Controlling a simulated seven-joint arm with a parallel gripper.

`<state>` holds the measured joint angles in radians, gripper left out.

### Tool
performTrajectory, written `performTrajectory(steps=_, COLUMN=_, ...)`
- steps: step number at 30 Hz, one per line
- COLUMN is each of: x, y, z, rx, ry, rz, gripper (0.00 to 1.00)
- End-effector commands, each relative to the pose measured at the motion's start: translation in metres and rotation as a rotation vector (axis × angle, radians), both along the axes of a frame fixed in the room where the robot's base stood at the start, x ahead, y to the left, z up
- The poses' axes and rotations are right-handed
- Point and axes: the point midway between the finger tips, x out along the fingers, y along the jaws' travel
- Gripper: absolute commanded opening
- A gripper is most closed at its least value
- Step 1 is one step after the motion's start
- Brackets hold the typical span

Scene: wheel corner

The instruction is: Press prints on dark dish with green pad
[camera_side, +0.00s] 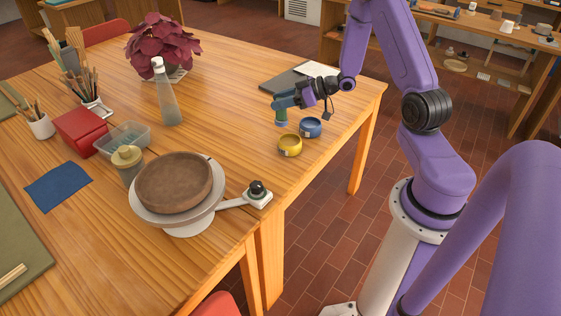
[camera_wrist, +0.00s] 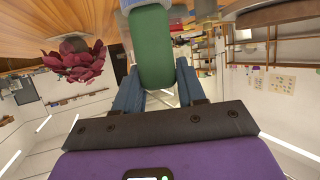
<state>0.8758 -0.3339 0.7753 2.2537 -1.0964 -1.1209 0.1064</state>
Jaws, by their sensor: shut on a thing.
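The dark brown round dish (camera_side: 174,182) sits on a pale turntable wheel (camera_side: 190,222) at the front of the table. My gripper (camera_side: 284,103) is over the table's right part, well away from the dish. It is shut on the green pad (camera_side: 281,118), which hangs below the fingers, above the table near two small pots. In the wrist view the green pad (camera_wrist: 152,45) stands between the blue fingers of my gripper (camera_wrist: 156,74), with a pale blue part at its far end. The pad's printing face is hidden.
A yellow pot (camera_side: 290,146) and a blue pot (camera_side: 311,128) stand close below my gripper. A black knob (camera_side: 257,187) on an arm juts right from the wheel. A tall bottle (camera_side: 166,98), a jar (camera_side: 127,165) and a clear box (camera_side: 124,138) stand behind the dish. Mid-table is clear.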

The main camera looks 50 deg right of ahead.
Motion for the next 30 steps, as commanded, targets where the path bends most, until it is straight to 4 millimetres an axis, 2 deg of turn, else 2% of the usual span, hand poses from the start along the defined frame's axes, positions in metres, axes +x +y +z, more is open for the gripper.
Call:
performTrajectory(steps=1, x=-0.005, y=0.028, z=0.006, rx=0.000, ry=-0.001, rz=0.069, gripper=0.10)
performTrajectory(steps=6, x=-0.030, y=0.099, z=0.019, rx=0.001, ry=-0.002, rz=0.261, gripper=0.10)
performTrajectory(steps=10, x=-0.048, y=0.134, z=0.026, rx=0.002, ry=-0.001, rz=0.364, gripper=0.10)
performTrajectory(steps=16, x=-0.061, y=0.159, z=0.031, rx=0.003, ry=-0.002, rz=0.437, gripper=0.10)
performTrajectory(steps=19, x=-0.051, y=0.169, z=0.031, rx=0.002, ry=-0.005, rz=0.448, gripper=0.10)
performTrajectory(steps=23, x=-0.020, y=0.192, z=0.034, rx=0.002, ry=-0.008, rz=0.450, gripper=0.10)
performTrajectory(steps=30, x=0.044, y=0.262, z=0.054, rx=0.003, ry=-0.010, rz=0.433, gripper=0.10)
